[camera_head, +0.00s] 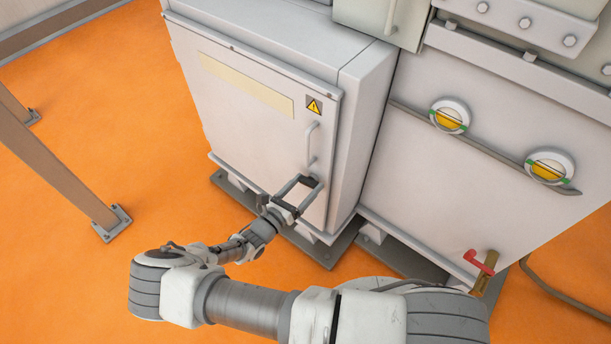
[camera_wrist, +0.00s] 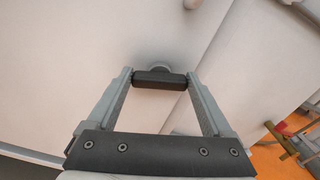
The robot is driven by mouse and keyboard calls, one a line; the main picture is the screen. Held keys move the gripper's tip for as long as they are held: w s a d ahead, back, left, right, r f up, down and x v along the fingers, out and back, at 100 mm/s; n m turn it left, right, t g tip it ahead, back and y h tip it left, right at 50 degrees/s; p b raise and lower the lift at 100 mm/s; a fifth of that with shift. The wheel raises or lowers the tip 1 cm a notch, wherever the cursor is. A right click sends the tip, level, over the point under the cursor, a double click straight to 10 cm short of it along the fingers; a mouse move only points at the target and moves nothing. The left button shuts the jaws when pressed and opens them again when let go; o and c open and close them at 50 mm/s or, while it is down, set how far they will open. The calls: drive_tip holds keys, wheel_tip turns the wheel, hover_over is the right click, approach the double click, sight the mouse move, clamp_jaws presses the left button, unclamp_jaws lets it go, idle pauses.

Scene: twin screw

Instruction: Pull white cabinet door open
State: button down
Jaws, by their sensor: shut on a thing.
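The white cabinet door (camera_head: 245,110) fills the front of the cabinet at the upper left of the head view. It looks closed against the cabinet body (camera_head: 362,115). A grey vertical bar handle (camera_head: 311,145) is on its right side, below a yellow warning sign (camera_head: 314,105). My gripper (camera_head: 309,182) is at the door's lower right, below that bar. In the wrist view my gripper (camera_wrist: 158,78) has its fingers at both ends of a short dark latch handle (camera_wrist: 158,79), shut on it. A round grey base (camera_wrist: 156,67) partly shows behind it on the white surface (camera_wrist: 60,65).
A larger white housing (camera_head: 480,170) with two yellow round windows stands to the right. A red-handled valve (camera_head: 480,262) is low on it. A brown post (camera_head: 55,165) stands at the left. Open orange floor (camera_head: 140,85) lies left of the door.

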drive_tip(key=n, duration=0.2)
drive_tip(key=shift+w+n, duration=0.1)
drive_tip(key=shift+n, duration=0.3)
drive_tip(key=n, duration=0.4)
drive_tip(key=shift+a+f, duration=0.1)
drive_tip(key=n+b, duration=0.1)
drive_tip(key=n, duration=0.6)
drive_tip(key=shift+f, duration=0.1)
drive_tip(key=shift+a, duration=0.1)
